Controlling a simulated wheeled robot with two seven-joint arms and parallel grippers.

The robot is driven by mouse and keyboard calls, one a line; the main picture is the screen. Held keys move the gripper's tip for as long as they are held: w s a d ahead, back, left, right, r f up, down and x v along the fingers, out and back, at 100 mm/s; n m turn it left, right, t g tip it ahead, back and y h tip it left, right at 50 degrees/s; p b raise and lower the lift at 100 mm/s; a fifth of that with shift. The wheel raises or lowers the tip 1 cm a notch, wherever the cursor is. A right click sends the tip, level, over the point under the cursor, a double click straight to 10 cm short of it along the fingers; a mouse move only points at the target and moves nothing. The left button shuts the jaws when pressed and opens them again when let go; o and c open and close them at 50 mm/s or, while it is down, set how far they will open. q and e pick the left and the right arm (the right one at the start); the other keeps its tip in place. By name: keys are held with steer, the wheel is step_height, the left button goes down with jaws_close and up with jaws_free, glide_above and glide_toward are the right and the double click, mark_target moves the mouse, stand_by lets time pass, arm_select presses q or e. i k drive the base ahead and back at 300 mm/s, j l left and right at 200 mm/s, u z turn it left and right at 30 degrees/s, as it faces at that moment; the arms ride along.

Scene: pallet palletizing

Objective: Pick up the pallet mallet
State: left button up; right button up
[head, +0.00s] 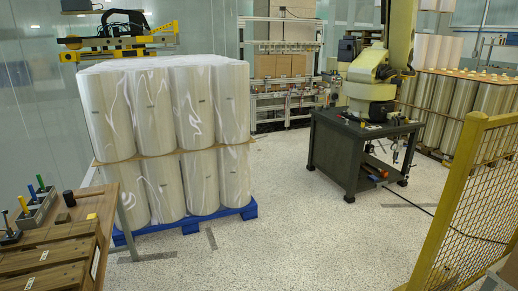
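I cannot make out a mallet for certain. A wooden workbench (112,196) at the lower left carries a grey tool holder (36,208) with upright yellow, blue and green handles. A small black cylinder (69,198) stands to the right of the holder. A dark object with an upright handle (8,237) sits at the bench's left edge, too small to identify. The pallet is blue (190,226) and bears two layers of wrapped white rolls (160,105). Neither of my grippers shows in the head view.
A dark cart (345,150) with a robot arm (370,75) and small tools stands right of centre. A yellow mesh fence (465,205) closes off the right. More rolls (430,100) stand behind it.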

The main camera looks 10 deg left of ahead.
mark_target(69, 196)
steer(key=i+u, duration=0.25)
steer(key=i, duration=0.25)
steer(key=i+u, duration=0.25)
steer(key=i, duration=0.3)
steer(key=i+l+u, duration=0.25)
steer(key=i, duration=0.25)
steer(key=i+u, duration=0.3)
steer(key=i, duration=0.3)
steer(key=i+u, duration=0.25)
steer(key=i, duration=0.35)
steer(key=i+l+u, duration=0.3)
steer(key=i, duration=0.25)
